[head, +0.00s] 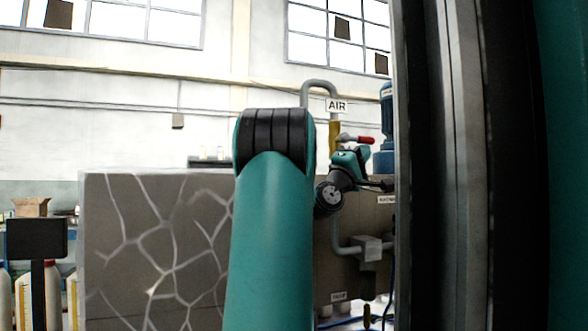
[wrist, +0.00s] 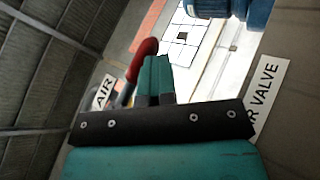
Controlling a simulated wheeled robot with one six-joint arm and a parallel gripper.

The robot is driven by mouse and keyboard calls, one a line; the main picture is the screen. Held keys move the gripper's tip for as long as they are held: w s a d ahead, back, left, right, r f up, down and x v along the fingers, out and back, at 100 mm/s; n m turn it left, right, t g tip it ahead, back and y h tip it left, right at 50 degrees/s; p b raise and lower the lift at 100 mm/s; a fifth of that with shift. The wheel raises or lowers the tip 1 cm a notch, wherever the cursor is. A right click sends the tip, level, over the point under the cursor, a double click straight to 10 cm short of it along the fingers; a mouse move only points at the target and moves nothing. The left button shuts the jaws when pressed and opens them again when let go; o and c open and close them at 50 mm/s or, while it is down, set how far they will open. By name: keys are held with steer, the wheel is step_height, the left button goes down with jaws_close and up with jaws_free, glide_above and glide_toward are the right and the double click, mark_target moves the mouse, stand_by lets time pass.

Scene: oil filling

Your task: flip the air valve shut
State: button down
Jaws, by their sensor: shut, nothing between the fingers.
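The air valve's lever with a red grip (head: 365,140) points right, roughly level, from the upright yellow pipe (head: 335,136) under the AIR sign (head: 337,106). My gripper (head: 352,156) is just below the lever, its fingers shut and empty. In the wrist view the red grip (wrist: 143,58) shows beside the left of my shut fingers (wrist: 155,78), partly hidden by them. I cannot tell whether they touch. The AIR VALVE label (wrist: 266,92) is at the right, partly covered by my gripper's body. The valve's body is mostly hidden in the wrist view.
A blue motor-like unit (head: 386,120) stands right of the valve, and its edge shows in the wrist view (wrist: 222,8). A grey tank wall (head: 150,250) lies below left. A dark vertical post (head: 440,170) blocks the right side of the head view.

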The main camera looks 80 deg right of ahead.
steer(key=shift+r+n+h, duration=0.15)
steer(key=shift+n+h, duration=0.15)
steer(key=shift+h, duration=0.2)
steer(key=w+r+b+v, duration=0.1)
steer(key=b+v, duration=0.7)
steer(key=v, duration=0.2)
steer(key=shift+a+b, duration=0.25)
steer(key=shift+b, duration=0.1)
steer(key=shift+s+r, duration=0.1)
